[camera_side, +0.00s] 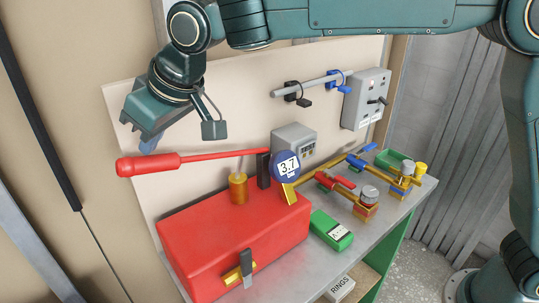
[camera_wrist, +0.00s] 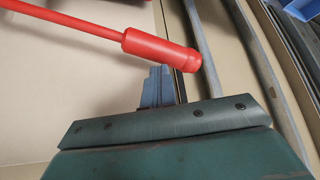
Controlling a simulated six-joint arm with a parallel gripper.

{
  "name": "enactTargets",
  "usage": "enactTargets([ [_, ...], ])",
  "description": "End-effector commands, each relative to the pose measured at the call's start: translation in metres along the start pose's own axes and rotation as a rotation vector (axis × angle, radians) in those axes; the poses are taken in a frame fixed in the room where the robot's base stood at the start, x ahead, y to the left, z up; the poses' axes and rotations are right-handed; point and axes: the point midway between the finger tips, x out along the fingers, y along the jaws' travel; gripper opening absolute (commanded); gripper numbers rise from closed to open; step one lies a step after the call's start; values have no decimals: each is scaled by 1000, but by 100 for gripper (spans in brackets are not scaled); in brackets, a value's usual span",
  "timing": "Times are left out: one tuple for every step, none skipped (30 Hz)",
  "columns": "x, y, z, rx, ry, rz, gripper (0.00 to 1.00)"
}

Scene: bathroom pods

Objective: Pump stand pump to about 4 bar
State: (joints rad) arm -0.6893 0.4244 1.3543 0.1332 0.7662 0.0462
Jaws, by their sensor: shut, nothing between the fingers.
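The red pump (camera_side: 235,235) is a box standing on the grey bench, with a brass cylinder (camera_side: 238,189) on top. Its long red lever (camera_side: 205,160) points left from a dark post and lies close to level. The thick handle end shows in the wrist view (camera_wrist: 160,49). A round blue gauge (camera_side: 287,166) at the pump's right reads 3.7. My gripper (camera_side: 149,146) is above the handle's grip in the side view. Its fingertips (camera_wrist: 158,78) look closed together with nothing between them. In the wrist view the handle passes just beyond the fingertips; I cannot tell whether they touch it.
A grey bench (camera_side: 318,250) carries the pump, a green meter (camera_side: 331,231), and brass pipework with red and blue valve levers (camera_side: 336,185). Behind stand a grey box (camera_side: 294,142) and a wall-mounted switch box (camera_side: 366,98). A rail with locks (camera_side: 312,86) runs along the back panel.

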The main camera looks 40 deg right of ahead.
Motion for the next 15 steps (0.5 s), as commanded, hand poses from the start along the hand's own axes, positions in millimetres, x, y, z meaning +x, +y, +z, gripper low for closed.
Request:
enactTargets([
  [-5,-1,-4,-1,3,-2,0],
  [-8,-1,-6,-1,3,-2,0],
  [-12,-1,-8,-1,3,-2,0],
  [-15,-1,-10,-1,3,-2,0],
  [-18,-1,-12,-1,3,-2,0],
  [-21,-1,-15,-2,3,-2,0],
  [-24,-1,-17,-2,3,-2,0],
  [-26,-1,-18,-2,2,-2,0],
  [-28,-1,-20,-3,2,-2,0],
  [-30,-1,-21,-3,2,-2,0],
  [-31,-1,-21,-3,2,-2,0],
  [-32,-1,-22,-3,1,-2,0],
  [-33,-1,-22,-3,1,-2,0],
  [-33,-1,-22,-3,1,-2,0],
  [-33,-1,-22,-3,0,-2,0],
])
